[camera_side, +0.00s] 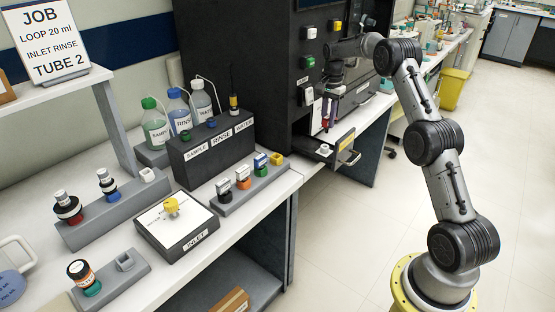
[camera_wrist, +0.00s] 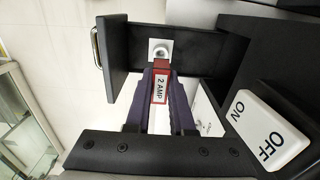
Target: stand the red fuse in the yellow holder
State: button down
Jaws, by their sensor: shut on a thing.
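My gripper (camera_wrist: 160,75) is shut on the red fuse (camera_wrist: 160,83), which has a white "2 AMP" label. In the side view, my gripper (camera_side: 327,118) is in front of the dark cabinet, above an open drawer (camera_side: 343,147).
A metal handle (camera_wrist: 97,46) is on the drawer's front. A white ON/OFF switch (camera_wrist: 269,130) is close at the right. In the side view, an INLET box (camera_side: 188,240) with a yellow knob (camera_side: 172,207) and a rack of coloured plugs (camera_side: 232,203) stand on the bench.

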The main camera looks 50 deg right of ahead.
jog(key=w+a+n, duration=0.2)
jog(key=a+n, duration=0.1)
jog(key=a, duration=0.7)
jog(key=s+a+f+n, duration=0.3)
jog(key=a+n, duration=0.1)
jog(key=a, duration=0.4)
jog(key=s+a+f+n, duration=0.2)
jog(key=s+a+n, duration=0.15)
jog(key=a, duration=0.35)
jog(key=s+a+f+n, duration=0.25)
jog(key=a+n, duration=0.25)
jog(key=a, duration=0.3)
jog(key=w+d+r+m, duration=0.4)
jog(key=w+d+m, duration=0.3)
jog(key=w+d, duration=0.1)
jog(key=w+d+r+m, duration=0.4)
jog(key=w+d+m, duration=0.4)
jog(key=w+d, duration=0.1)
jog(key=shift+d+r, duration=0.15)
jog(key=shift+d, duration=0.6)
jog(key=shift+m, duration=0.25)
jog(key=shift+f, duration=2.9)
